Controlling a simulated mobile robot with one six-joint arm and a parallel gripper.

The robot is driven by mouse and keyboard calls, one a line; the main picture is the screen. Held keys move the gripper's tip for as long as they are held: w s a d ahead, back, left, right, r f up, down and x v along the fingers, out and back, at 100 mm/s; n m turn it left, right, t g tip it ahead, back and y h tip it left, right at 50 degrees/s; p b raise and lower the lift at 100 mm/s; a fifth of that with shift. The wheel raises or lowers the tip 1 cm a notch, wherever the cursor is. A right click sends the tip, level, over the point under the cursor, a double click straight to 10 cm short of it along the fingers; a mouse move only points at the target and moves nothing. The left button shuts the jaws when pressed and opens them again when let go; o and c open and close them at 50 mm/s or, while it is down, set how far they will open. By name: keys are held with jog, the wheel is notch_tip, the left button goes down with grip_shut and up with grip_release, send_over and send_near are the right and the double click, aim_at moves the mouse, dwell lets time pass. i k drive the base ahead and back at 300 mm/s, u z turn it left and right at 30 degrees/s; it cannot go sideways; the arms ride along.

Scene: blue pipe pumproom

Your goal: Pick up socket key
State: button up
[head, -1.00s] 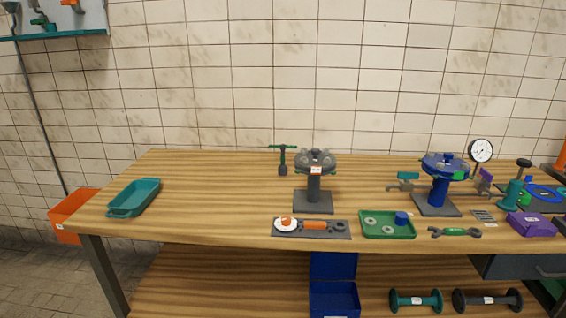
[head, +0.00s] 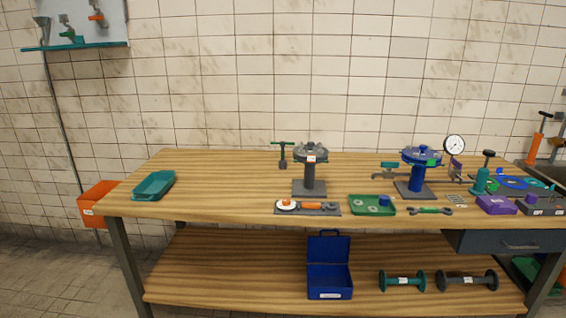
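A T-shaped tool (head: 282,154) with a green crossbar and a dark stem and socket end is in the head view, toward the back of the wooden workbench (head: 235,180). It looks like the socket key. It appears upright, just left of a grey pedestal with a round valve-like top (head: 310,165). Whether it rests on the bench or on a holder is not clear. My gripper is not in view.
A blue pedestal (head: 416,172) stands right. A teal tray (head: 153,185) is at left. The bench between is clear.

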aim_at(282, 164)
jog(key=z, duration=0.25)
jog(key=k, duration=0.35)
jog(key=u, duration=1.35)
jog(key=i, duration=0.9)
jog(key=z, duration=0.65)
